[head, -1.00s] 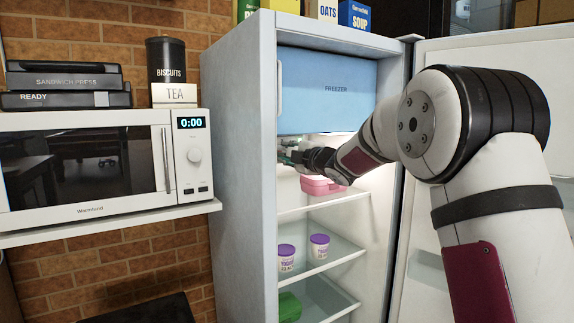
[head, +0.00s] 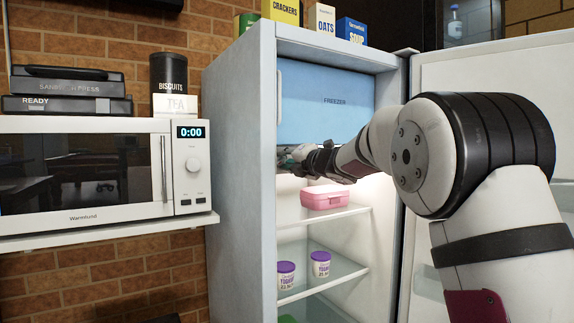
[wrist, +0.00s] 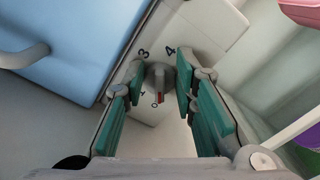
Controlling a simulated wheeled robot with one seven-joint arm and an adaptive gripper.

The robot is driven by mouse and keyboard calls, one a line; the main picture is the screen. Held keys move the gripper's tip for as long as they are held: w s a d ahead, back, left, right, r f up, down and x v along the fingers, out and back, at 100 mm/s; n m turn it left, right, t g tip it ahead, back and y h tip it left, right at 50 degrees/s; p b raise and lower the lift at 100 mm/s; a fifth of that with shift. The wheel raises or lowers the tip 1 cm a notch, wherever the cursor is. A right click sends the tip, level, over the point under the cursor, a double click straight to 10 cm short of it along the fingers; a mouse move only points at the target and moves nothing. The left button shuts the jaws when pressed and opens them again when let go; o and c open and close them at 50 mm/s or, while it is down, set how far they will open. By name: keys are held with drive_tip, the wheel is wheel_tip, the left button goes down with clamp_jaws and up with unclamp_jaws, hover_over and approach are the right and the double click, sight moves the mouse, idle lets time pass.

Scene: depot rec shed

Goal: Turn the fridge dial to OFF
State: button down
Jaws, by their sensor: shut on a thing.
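The fridge dial (wrist: 157,74) is a small grey knob on a pale housing (wrist: 205,28), seen in the wrist view. The figures 3 and 4 show above the knob, and smaller marks, partly hard to read, below it. A short red mark (wrist: 161,98) shows at the knob's lower end, near a mark like a 0. My gripper (wrist: 160,80) has its green-padded fingers on both sides of the knob, shut on it. In the head view my gripper (head: 290,157) is inside the open fridge (head: 238,170), just under the freezer door; the dial is hidden there.
The blue freezer door (head: 322,105) is close above my gripper, its handle (wrist: 22,57) at left in the wrist view. A pink box (head: 325,198) sits on the shelf below, with yogurt pots (head: 320,264) lower down. The fridge's side wall stands close at left.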

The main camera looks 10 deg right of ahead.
drive_tip(key=shift+a, duration=0.1)
idle(0.3)
drive_tip(key=c, duration=1.4)
unclamp_jaws()
drive_tip(key=shift+o, duration=0.2)
drive_tip(key=shift+s, duration=0.1)
drive_tip(key=v, duration=1.1)
drive_tip(key=shift+s, duration=0.35)
drive_tip(key=shift+d, duration=0.25)
